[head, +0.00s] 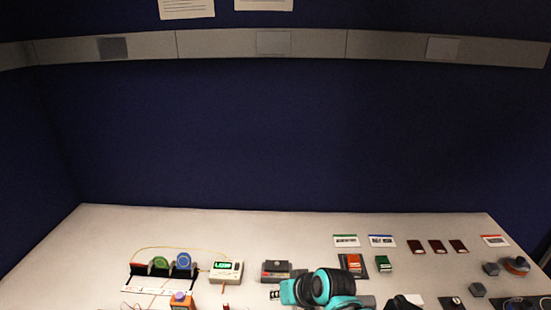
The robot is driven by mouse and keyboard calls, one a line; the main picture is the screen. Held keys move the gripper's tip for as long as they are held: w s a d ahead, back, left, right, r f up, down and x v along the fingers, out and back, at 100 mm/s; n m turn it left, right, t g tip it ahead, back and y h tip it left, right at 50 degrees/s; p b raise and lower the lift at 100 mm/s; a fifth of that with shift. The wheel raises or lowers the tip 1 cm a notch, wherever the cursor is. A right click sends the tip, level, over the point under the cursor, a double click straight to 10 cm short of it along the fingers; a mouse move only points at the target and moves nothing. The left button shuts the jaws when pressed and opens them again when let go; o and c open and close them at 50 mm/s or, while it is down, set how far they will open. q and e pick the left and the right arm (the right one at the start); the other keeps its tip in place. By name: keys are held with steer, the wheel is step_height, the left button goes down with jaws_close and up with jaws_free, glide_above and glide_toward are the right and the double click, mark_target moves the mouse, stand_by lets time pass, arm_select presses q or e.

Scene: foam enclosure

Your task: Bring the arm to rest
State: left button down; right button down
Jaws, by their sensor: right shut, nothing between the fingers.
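My right arm, with teal and black links, rises from the bottom edge in the head view, right of the middle. The black part at the bottom edge to its right looks like my right gripper (404,302), cut off by the frame. It is shut with nothing held. It is low over the front of the white table (200,222), and I cannot tell whether it touches anything. My left arm and gripper do not show.
A rack with round green and blue pieces (160,268) and a device with a green display (227,270) stand left. The back strip is clear.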

steer(key=s+d+f+m+h+b, duration=0.1)
steer(key=s+d+f+h+b, duration=0.1)
steer(key=s+d, duration=0.4)
steer(key=s+d+f+m+t+h+b, duration=0.1)
steer(key=s+d+f+h+b, duration=0.2)
steer(key=s+d, duration=0.3)
steer(key=d+f+b, duration=0.1)
steer(key=d, duration=0.4)
steer(key=shift+s+d+f, duration=0.35)
steer(key=shift+s+f, duration=0.05)
